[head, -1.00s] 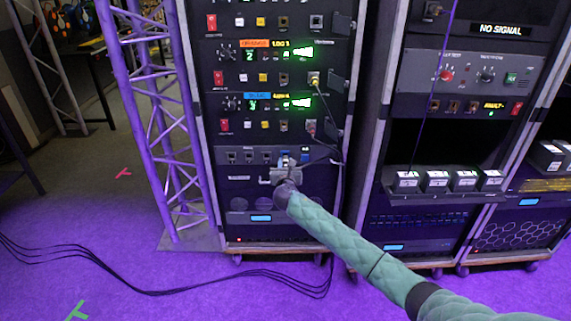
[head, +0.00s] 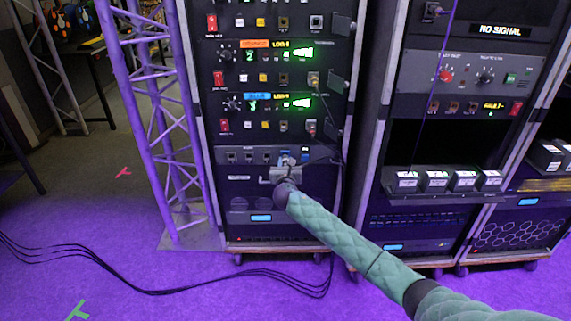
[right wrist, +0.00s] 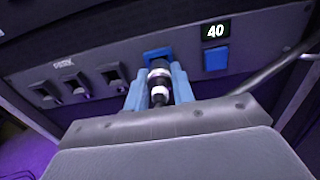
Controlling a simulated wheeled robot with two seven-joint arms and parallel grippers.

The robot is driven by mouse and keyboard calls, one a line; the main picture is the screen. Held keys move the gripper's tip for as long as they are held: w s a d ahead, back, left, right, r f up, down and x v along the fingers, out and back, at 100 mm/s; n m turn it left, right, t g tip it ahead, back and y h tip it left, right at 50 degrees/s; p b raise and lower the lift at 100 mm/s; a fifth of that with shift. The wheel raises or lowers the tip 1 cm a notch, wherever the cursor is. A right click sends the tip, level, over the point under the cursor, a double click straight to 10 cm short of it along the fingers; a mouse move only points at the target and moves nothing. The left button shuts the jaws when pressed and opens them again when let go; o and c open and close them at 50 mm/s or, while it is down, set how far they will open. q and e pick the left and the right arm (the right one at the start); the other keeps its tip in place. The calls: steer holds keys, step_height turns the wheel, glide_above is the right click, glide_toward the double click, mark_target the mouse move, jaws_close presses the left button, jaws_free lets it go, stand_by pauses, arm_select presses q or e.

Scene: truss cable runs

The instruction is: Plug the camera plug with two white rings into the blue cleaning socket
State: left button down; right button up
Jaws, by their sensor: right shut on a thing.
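The camera plug (right wrist: 160,84), dark with two white rings, is between the blue fingers of my right gripper (right wrist: 160,92) in the right wrist view. My right gripper also shows in the head view (head: 286,160), at the low socket panel of the left rack. It is shut on the plug. The blue socket (right wrist: 157,54) is straight ahead of the plug, partly hidden behind it. The plug's front end overlaps the socket in the picture; I cannot tell how far in it is. My left gripper is out of view.
Dark sockets (right wrist: 113,75) sit left of the blue one. A blue square (right wrist: 216,59) and a "40" display (right wrist: 215,31) sit right. A grey bar or cable (right wrist: 270,70) passes at the right. A purple truss (head: 170,120) stands left of the rack.

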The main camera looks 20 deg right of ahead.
steer(key=shift+p, duration=0.35)
stand_by(0.3)
steer(key=shift+w, duration=0.3)
steer(key=o, duration=1.1)
steer(key=shift+s+p, duration=0.2)
steer(key=shift+p, duration=0.1)
steer(key=shift+s+a+r+p, duration=0.1)
steer(key=shift+s+p, duration=0.2)
steer(key=shift+s, duration=0.1)
steer(key=shift+p+v, duration=1.1)
steer(key=shift+v, duration=0.8)
